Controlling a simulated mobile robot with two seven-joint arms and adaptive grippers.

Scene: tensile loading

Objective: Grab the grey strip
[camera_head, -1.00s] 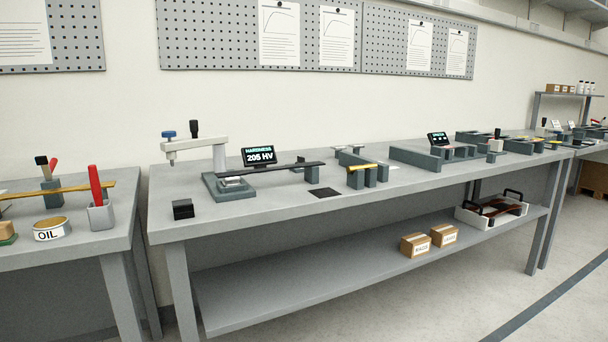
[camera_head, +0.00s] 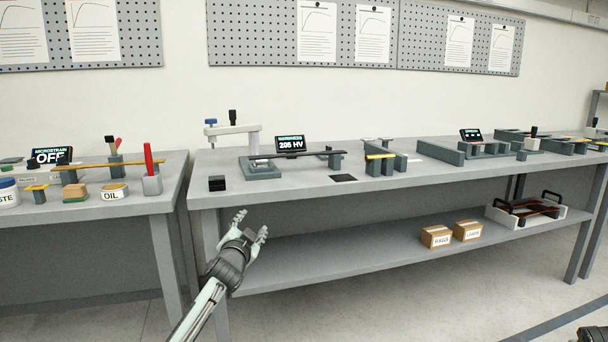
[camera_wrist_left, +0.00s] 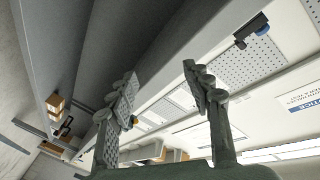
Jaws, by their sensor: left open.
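A long dark grey strip (camera_head: 315,154) lies across the base of the hardness tester (camera_head: 262,168), its right end reaching toward a small dark support block. My left gripper (camera_head: 251,222) is open and empty, in front of the bench and below its top edge, lower left of the strip. In the left wrist view my left gripper's fingers (camera_wrist_left: 160,76) stand apart with nothing between them. The strip cannot be made out there. A small dark part at the lower right corner of the head view may belong to my right arm; its jaws cannot be made out.
The bench front edge (camera_head: 300,196) lies between my left gripper and the strip. A black block (camera_head: 217,183) and a black square (camera_head: 343,177) lie on the bench. A display (camera_head: 290,143) stands behind the strip. Boxes (camera_head: 436,236) sit on the lower shelf.

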